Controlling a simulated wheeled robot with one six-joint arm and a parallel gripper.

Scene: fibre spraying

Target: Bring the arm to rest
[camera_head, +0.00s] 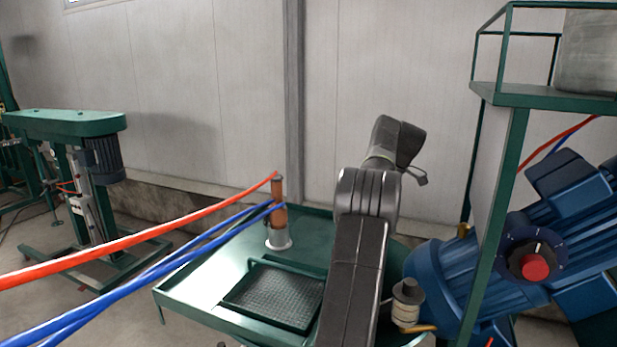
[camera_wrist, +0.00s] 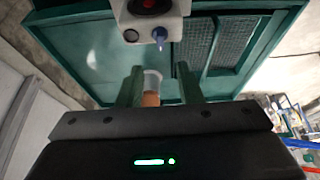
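My arm rises in the middle right of the head view, above the green table (camera_head: 205,270), and bends toward the back wall. My gripper (camera_wrist: 158,70) shows in the wrist view with its two green fingers apart. Between them in that picture a pale cup-like piece with an orange-brown part (camera_wrist: 152,90) shows; I see no finger touching it. In the head view my fingertips cannot be made out. An orange-brown cylinder (camera_head: 279,200) stands upright in a pale round holder (camera_head: 278,239) on the table, left of my arm.
A dark mesh tray (camera_head: 275,295) lies on the table. Red (camera_head: 130,240) and blue (camera_head: 160,268) hoses cross at left. A blue machine (camera_head: 450,275) with a red knob and a green frame (camera_head: 500,180) stand close at right. A pale nozzle device (camera_wrist: 150,22) shows in the wrist view.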

